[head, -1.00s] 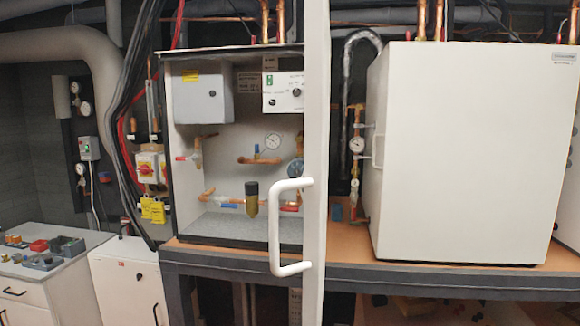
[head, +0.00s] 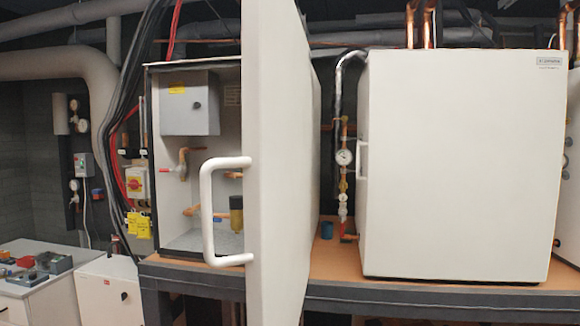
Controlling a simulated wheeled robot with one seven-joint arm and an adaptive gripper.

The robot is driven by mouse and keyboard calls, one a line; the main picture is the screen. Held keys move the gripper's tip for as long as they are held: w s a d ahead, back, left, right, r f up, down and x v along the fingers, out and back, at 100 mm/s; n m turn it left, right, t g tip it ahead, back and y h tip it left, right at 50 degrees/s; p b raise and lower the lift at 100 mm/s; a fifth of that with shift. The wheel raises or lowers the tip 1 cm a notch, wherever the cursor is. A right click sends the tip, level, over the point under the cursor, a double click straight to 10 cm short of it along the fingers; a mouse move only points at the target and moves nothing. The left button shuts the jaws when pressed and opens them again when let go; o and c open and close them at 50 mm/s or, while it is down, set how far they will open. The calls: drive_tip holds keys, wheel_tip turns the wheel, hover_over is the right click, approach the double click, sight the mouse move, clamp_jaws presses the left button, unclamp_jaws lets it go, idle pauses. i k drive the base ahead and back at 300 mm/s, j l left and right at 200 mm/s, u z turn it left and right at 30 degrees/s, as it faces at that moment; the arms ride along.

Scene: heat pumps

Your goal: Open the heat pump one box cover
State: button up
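The heat pump box with its inside showing (head: 152,150) stands on the bench at left of centre. Its white cover (head: 280,160) is swung open towards me, nearly edge-on, and hides the right part of the inside. The cover's white handle (head: 207,210) sticks out to the left of its edge. A second white heat pump box (head: 460,165) stands to the right with its front closed and a small handle (head: 364,160) at its left edge. Which box is number one I cannot read. My gripper is not in view.
The bench (head: 340,262) carries both boxes. Pipes and a gauge (head: 344,157) stand between them. White cabinets (head: 105,290) stand at lower left, with several small devices (head: 50,262) on top. Black cables hang left of the open box.

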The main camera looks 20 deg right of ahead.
sight(183, 96)
drive_tip(key=i+j, duration=0.15)
drive_tip(key=j, duration=0.25)
drive_tip(key=i+j+z, duration=0.1)
drive_tip(key=j, duration=0.25)
drive_tip(key=i+j+z, duration=0.1)
drive_tip(key=i+j, duration=0.15)
drive_tip(key=j, duration=0.2)
drive_tip(key=i+j, duration=0.15)
drive_tip(key=j, duration=0.25)
